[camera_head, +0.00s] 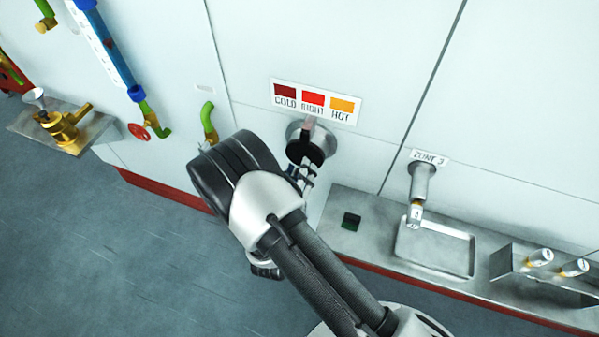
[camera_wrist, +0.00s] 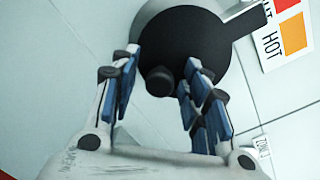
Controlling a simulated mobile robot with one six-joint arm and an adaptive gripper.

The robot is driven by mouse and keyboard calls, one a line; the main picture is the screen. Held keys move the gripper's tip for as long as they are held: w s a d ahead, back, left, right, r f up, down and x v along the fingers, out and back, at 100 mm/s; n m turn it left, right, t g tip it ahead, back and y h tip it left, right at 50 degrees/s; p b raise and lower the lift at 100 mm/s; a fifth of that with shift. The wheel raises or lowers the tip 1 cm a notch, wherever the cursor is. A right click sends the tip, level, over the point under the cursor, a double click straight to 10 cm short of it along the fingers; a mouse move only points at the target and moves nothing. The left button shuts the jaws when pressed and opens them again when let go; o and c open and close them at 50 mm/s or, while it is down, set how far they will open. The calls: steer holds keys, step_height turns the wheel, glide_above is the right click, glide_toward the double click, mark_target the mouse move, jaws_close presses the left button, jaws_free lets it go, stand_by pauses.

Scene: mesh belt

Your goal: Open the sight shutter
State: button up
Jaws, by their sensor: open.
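The sight shutter (camera_head: 305,150) is a round black disc over a metal ring on the white wall, under the colour label. It also shows in the wrist view as a large black disc (camera_wrist: 190,45) with a small dark knob (camera_wrist: 160,80) near its lower edge. My gripper (camera_head: 308,172) is just below the disc in the head view. In the wrist view my gripper (camera_wrist: 160,75) is open, with its blue-padded fingers on either side of the knob. I cannot tell whether the fingers touch it. My arm hides part of the wall below the shutter.
A label (camera_head: 315,101) reading COLD, RIGHT, HOT is above the shutter. A metal bench (camera_head: 375,215) with a small dark block (camera_head: 351,221), a shallow tray (camera_head: 435,250) and a holder with vials (camera_head: 540,270) runs right. A spout (camera_head: 422,180) projects above the tray. Pipes are at left.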

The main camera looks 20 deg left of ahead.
jaws_close()
stand_by(0.6)
